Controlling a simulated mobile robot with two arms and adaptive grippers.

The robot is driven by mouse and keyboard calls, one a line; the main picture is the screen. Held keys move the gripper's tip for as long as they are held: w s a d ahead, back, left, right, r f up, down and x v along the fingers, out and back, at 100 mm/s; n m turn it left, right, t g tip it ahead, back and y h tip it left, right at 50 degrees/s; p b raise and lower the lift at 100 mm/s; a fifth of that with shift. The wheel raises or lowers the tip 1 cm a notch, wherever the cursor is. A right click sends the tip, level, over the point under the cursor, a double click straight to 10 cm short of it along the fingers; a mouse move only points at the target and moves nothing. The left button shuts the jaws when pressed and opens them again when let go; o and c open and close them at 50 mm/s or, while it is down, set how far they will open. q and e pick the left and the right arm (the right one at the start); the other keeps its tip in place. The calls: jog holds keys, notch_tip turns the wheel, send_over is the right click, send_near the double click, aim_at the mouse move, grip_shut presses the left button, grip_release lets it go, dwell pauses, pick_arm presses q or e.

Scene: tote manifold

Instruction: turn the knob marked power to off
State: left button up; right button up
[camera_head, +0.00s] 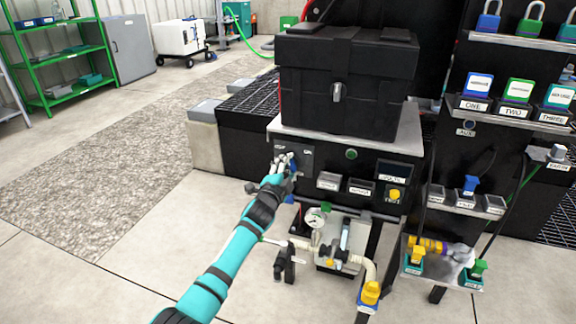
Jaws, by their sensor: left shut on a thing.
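My left gripper (287,162) reaches in from the lower left to the dark control plate (306,158) at the left of the black panel front. Its fingers are shut on the knob on that plate and hide most of it. A small bit of blue shows at the fingers, but I cannot tell whether it belongs to the knob. Small light marks (308,153) stand on the plate above the fingers, too small to read. The knob's pointing direction is hidden. My right gripper is not in view.
A black tote (345,85) stands on the shelf above the panel. A green button (351,154) and a yellow knob (395,194) are right of my gripper. A gauge (316,216) and pipes are below. Padlocks and labelled boxes fill the right rack. Floor at left is clear.

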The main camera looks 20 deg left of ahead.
pick_arm(q)
jog(key=shift+f+n+p, duration=0.15)
jog(key=shift+n+p, duration=0.45)
jog(key=shift+n, duration=1.4)
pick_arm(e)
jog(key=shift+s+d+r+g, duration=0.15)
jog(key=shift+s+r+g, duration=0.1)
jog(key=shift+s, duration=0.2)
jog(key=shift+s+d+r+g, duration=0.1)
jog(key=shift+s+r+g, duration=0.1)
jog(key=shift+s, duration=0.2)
pick_arm(q)
jog(key=o, duration=1.2)
jog(key=shift+s, duration=0.1)
jog(key=s, duration=1.2)
jog(key=shift+a, duration=0.15)
